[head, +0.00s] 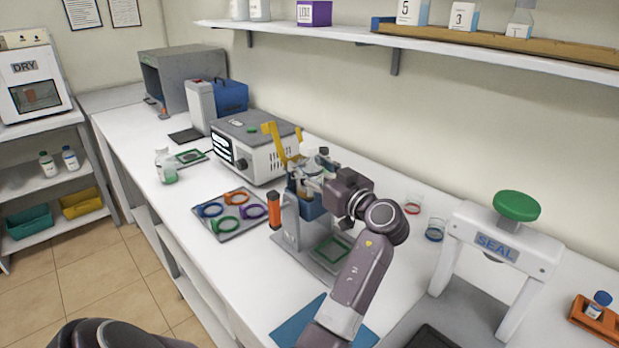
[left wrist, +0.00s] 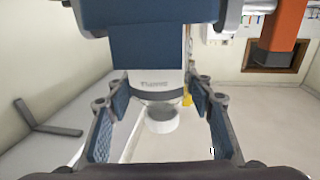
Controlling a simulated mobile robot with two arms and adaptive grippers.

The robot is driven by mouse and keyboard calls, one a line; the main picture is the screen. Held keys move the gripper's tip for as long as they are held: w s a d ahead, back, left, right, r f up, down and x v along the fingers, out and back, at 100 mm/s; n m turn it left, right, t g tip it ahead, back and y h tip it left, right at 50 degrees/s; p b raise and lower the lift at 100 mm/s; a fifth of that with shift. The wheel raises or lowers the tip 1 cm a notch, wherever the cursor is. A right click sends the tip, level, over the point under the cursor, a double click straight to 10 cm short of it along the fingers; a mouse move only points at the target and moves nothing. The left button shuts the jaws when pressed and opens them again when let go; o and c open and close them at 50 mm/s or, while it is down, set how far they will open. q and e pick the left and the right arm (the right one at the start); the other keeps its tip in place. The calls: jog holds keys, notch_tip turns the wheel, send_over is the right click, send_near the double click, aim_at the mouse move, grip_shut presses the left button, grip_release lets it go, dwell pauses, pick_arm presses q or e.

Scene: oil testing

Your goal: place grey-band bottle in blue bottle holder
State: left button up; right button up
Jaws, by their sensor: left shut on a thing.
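My right gripper is not in view.
A white SEAL press (head: 497,245) stands at right. A tray of coloured rings (head: 219,230), a grey instrument (head: 252,150) and a green-tinted bottle (head: 166,168) are to the left. A shelf (head: 480,55) runs above.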

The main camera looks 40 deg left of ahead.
pick_arm(q)
jog(key=shift+f, duration=1.9)
jog(key=o, duration=1.5)
jog(key=shift+o, duration=0.2)
jog(key=shift+p, duration=0.3)
